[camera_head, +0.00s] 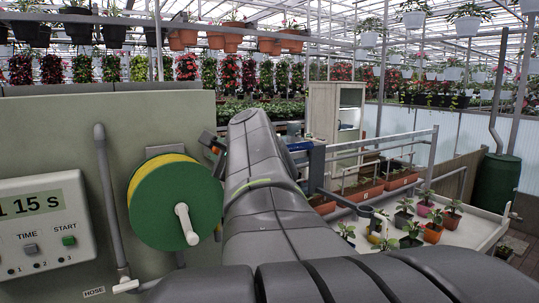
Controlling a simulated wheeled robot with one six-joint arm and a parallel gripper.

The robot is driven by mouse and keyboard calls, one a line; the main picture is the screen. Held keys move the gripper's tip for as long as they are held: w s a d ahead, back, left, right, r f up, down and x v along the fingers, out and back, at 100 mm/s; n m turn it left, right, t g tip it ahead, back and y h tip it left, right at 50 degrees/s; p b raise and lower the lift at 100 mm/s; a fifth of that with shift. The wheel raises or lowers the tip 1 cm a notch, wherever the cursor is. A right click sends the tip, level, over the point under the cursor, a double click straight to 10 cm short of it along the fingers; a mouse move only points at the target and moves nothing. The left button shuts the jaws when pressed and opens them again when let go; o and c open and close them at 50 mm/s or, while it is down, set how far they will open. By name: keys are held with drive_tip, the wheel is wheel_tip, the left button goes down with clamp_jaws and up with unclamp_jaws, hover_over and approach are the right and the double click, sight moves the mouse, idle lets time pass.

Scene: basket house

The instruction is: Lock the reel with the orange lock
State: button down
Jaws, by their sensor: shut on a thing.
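The reel (172,205) is a green disc with yellow hose wound behind it and a white crank handle, mounted on the grey-green panel at left. The small orange lock (207,139) shows at the reel's upper right edge, partly covered. My gripper (217,154) is at the lock, shut on it, just right of the reel's rim. My grey arm reaches forward from the bottom right and hides most of the gripper. Whether the lock is engaged with the reel cannot be told.
A timer box (45,225) with TIME and START buttons is on the panel at left, beside a grey pipe (108,200). To the right, a white bench (455,238) holds several potted plants.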

drive_tip(key=shift+s+a+f+n+h+b, duration=0.15)
drive_tip(key=shift+f+n+b, duration=0.4)
drive_tip(key=shift+n+b, duration=0.5)
drive_tip(key=shift+a+f+n+h+b, duration=0.15)
drive_tip(key=shift+f+n+b, duration=0.45)
drive_tip(key=shift+n, duration=0.6)
drive_tip(key=shift+s+a+f+n+b, duration=0.15)
drive_tip(key=shift+f+n+b, duration=0.3)
drive_tip(key=shift+n+b, duration=0.65)
drive_tip(key=c, duration=1.3)
unclamp_jaws()
drive_tip(key=shift+o, duration=0.2)
drive_tip(key=shift+d, duration=0.1)
